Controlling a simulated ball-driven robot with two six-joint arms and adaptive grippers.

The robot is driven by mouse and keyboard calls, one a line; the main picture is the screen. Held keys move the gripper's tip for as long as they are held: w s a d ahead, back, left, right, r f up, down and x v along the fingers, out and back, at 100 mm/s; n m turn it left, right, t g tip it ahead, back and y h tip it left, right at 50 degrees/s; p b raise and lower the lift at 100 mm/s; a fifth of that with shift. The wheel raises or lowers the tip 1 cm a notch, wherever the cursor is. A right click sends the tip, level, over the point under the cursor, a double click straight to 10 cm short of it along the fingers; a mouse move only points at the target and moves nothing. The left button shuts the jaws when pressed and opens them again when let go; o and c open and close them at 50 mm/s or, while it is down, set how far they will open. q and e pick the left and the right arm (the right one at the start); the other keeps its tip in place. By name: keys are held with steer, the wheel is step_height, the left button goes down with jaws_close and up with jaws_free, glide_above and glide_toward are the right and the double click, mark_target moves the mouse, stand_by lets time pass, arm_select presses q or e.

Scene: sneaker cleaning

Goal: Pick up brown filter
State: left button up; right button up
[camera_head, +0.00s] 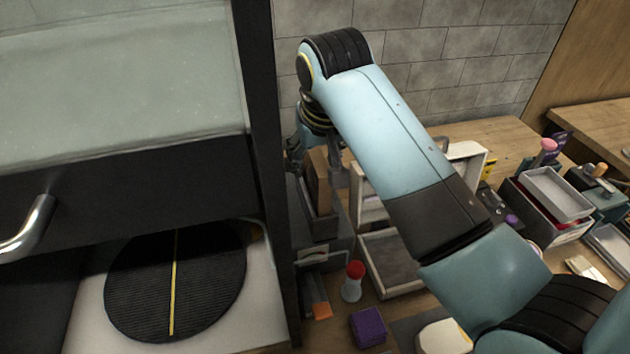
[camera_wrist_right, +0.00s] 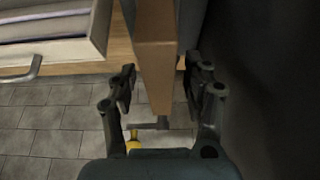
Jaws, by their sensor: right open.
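The brown filter (camera_head: 318,182), a thin upright brown panel, stands in a dark holder beside the black frame post in the head view. My right gripper (camera_head: 322,158) is just above it, partly hidden by my own arm. In the right wrist view, the brown filter (camera_wrist_right: 157,55) runs between the two open fingers of my right gripper (camera_wrist_right: 160,85). A gap shows on each side, and neither finger visibly presses on it. My left gripper is not in view.
A black frame post (camera_head: 265,120) stands close left of the right gripper. A grey-lined tray (camera_head: 388,262), a red-capped bottle (camera_head: 352,282) and a purple block (camera_head: 369,327) are nearby. A round black mat (camera_head: 205,285) lies inside the cabinet at left.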

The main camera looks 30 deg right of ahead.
steer(key=shift+c, duration=0.4)
jaws_close()
